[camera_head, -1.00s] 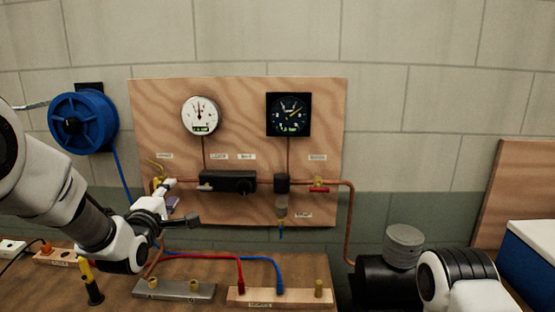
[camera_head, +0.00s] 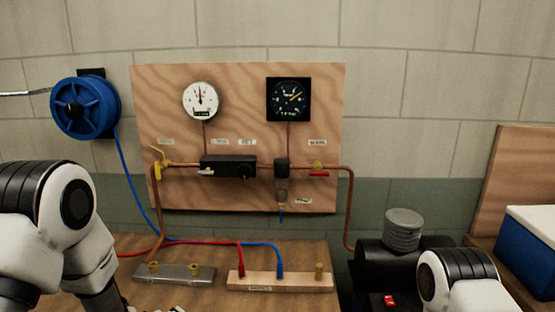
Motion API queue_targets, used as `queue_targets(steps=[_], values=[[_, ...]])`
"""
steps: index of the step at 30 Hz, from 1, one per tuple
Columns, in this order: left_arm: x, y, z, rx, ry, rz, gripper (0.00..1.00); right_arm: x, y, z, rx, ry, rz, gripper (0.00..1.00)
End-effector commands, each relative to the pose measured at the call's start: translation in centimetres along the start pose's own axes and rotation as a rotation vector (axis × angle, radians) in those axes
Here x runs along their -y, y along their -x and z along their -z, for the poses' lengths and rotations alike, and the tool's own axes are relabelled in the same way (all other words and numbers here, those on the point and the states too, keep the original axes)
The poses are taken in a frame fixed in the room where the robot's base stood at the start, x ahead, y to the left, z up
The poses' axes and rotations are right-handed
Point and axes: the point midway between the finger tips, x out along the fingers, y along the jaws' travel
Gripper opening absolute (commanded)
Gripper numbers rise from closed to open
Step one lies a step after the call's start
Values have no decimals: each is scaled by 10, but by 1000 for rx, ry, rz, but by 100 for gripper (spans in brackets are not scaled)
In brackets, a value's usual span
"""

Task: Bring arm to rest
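My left arm (camera_head: 50,230) stands at the lower left, folded with its links pointing down. Its gripper is not clearly seen; the lower end of the arm runs out of the bottom of the picture. My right arm (camera_head: 460,280) shows only a white and black link at the lower right, and its gripper is out of view. A wooden panel (camera_head: 238,90) on the wall carries a white gauge (camera_head: 201,100), a dark gauge (camera_head: 288,99), a black regulator block (camera_head: 229,167), a yellow-handled valve (camera_head: 160,162) and a red-handled valve (camera_head: 319,172) on copper pipe.
A blue hose reel (camera_head: 86,107) hangs at the left. A metal strip (camera_head: 174,273) and a wooden block (camera_head: 279,283) with red and blue leads lie on the bench. A black compressor (camera_head: 385,262) and a blue-white box (camera_head: 530,245) stand at the right.

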Motion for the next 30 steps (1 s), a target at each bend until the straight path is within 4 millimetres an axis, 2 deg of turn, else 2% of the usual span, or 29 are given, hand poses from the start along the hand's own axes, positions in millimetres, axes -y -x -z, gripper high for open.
queue_targets(steps=[1,3,5,6,9,12,15,18,30], values=[[44,-6,-31,57,-74,75,35,0,-13,0,0,0,0,92],[97,-2,-69,149,-200,173,35,0,-22,0,0,0,0,92],[141,6,-102,240,-308,248,35,0,-29,0,0,0,0,92],[170,15,-123,307,-381,294,35,0,-34,0,0,0,0,92],[238,44,-172,493,-557,389,35,0,-47,0,0,0,0,92],[288,78,-209,669,-701,441,35,0,-56,0,0,0,0,92],[315,104,-230,789,-789,460,35,0,-60,0,0,0,0,92],[324,115,-236,837,-824,463,35,0,-60,0,0,0,0,92],[324,116,-236,838,-825,463,35,0,-60,0,0,0,0,92]])
